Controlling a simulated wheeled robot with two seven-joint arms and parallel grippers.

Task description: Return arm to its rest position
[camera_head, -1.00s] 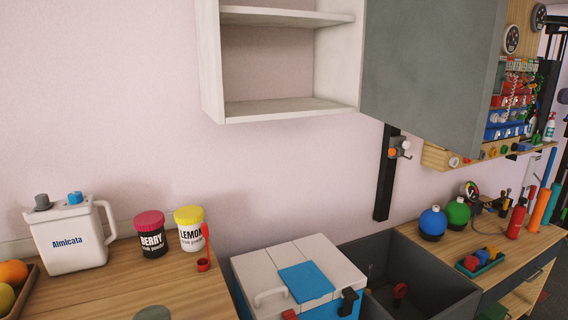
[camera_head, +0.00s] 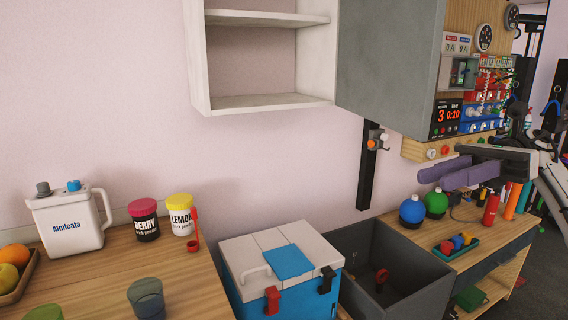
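My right gripper (camera_head: 432,181) is in the head camera view at the right, with two purple fingers pointing left from a dark body. It hangs in front of the tool wall, above the right-hand bench. The two fingers overlap in this view, so the gap between them cannot be judged. No object shows in it. My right arm (camera_head: 548,175) comes in from the right edge. My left gripper and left arm are not in view.
A wooden counter (camera_head: 110,272) at left holds a white jug (camera_head: 70,222), two powder jars and cups. A cooler box (camera_head: 262,250) and grey bin (camera_head: 425,285) stand mid-scene. The right bench holds blue and green flasks. A shelf unit (camera_head: 270,102) hangs above.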

